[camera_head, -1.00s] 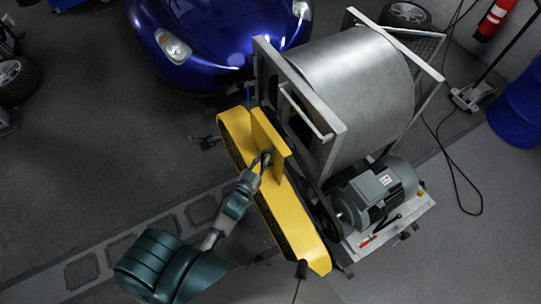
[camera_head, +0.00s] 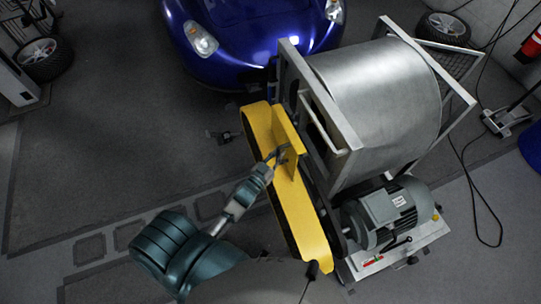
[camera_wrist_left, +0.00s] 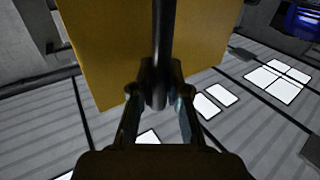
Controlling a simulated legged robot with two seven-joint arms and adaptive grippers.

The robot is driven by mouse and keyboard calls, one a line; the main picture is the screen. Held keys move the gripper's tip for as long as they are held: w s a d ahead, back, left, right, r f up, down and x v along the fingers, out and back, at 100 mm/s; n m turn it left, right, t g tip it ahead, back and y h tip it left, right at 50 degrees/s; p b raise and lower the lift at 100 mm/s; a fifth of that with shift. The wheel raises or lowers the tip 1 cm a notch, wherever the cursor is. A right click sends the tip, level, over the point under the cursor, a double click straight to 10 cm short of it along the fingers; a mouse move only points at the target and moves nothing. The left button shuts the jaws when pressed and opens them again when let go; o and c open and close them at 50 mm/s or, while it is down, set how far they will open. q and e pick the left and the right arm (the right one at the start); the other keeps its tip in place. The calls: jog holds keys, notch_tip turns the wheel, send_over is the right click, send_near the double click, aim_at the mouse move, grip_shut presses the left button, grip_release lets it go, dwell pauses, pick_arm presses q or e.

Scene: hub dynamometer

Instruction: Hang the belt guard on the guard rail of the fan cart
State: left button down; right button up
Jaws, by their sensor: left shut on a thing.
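The yellow belt guard (camera_head: 305,215) is a long, round-ended cover with an upright plate. It stands tilted along the left side of the fan cart (camera_head: 345,130). My left gripper (camera_head: 277,155) is shut on a dark handle at the guard's plate. In the left wrist view the fingers (camera_wrist_left: 160,95) close around this dark bar, in front of the yellow plate (camera_wrist_left: 100,50). The pale guard rail (camera_head: 324,122) shows on the cart's frame, just right of the guard's upper part. I cannot tell whether the guard touches the cart. My right gripper is not in view.
The cart carries a large metal drum (camera_head: 375,95) and a grey motor (camera_head: 385,210). A blue car (camera_head: 245,35) stands close behind. A wheel (camera_head: 42,58) lies at the upper left. Cables (camera_head: 470,170) lie on the floor at right. The floor at left is mostly clear.

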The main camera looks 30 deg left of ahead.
aim_at(289, 149)
pick_arm(q)
jog(key=shift+w+d+r+b, duration=0.2)
jog(key=shift+w+d, duration=0.2)
jog(key=shift+d, duration=0.2)
jog(key=shift+w+d+r+b, duration=0.1)
jog(key=shift+w+d+b, duration=0.05)
jog(key=shift+w+d, duration=0.5)
jog(key=shift+d, duration=0.05)
jog(key=shift+w+f+b, duration=0.15)
jog(key=shift+w+b, duration=0.2)
jog(key=shift+w, duration=0.15)
jog(key=shift+w+d+b, duration=0.15)
jog(key=shift+w+b, duration=0.25)
jog(key=shift+w, duration=0.3)
jog(key=shift+w+d, duration=0.25)
jog(key=shift+d, duration=0.05)
jog(key=w+d+f+b, duration=0.1)
jog(key=w+d+b, duration=0.3)
jog(key=shift+w+d, duration=0.15)
jog(key=shift+w, duration=0.15)
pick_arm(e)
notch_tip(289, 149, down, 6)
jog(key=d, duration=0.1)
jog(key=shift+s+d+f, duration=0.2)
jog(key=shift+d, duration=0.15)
